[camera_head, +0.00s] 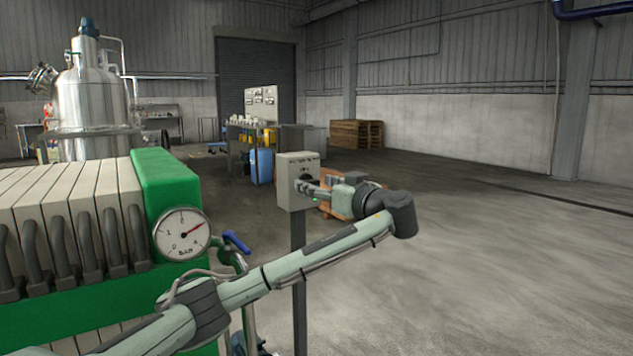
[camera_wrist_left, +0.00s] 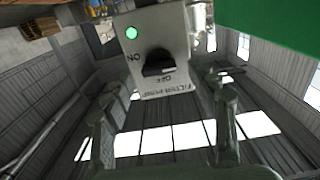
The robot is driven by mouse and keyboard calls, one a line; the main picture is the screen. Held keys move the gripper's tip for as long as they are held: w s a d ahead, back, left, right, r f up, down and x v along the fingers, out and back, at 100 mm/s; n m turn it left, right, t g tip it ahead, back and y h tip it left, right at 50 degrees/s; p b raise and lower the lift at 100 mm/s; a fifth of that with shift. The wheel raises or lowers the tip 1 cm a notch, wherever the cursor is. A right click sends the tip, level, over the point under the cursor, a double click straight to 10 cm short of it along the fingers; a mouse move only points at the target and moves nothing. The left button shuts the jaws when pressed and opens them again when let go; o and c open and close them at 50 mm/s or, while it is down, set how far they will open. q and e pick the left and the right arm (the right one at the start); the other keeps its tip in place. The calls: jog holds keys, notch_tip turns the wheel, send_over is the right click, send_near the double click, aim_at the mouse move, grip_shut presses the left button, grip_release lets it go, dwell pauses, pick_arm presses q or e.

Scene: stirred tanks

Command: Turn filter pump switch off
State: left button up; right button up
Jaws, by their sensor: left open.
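The filter pump switch box (camera_head: 291,168) is a light grey box on a dark post. In the left wrist view its face (camera_wrist_left: 180,30) is upside down, with a lit green lamp (camera_wrist_left: 132,33), a black knob (camera_wrist_left: 158,64) and ON, OFF and FILTER PUMP lettering. The knob's bar lies roughly sideways, one end toward ON; its exact setting is hard to read. My left gripper (camera_head: 313,188) is in front of the box. In the wrist view the left gripper (camera_wrist_left: 165,88) is open, its fingers spread either side of the knob with visible gaps. My right gripper is not in view.
A green filter press (camera_head: 172,180) with a pressure gauge (camera_head: 182,234) stands at the left, beside my left arm. A steel tank (camera_head: 92,105) is behind it. A blue bin (camera_head: 261,166) and wooden pallets (camera_head: 356,134) are farther back. The floor at right is clear.

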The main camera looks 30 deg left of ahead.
pick_arm(q)
jog(key=shift+w+a, duration=0.1)
jog(key=shift+a, duration=0.2)
jog(key=c, duration=1.2)
jog(key=shift+o, duration=0.2)
jog(key=shift+f, duration=0.1)
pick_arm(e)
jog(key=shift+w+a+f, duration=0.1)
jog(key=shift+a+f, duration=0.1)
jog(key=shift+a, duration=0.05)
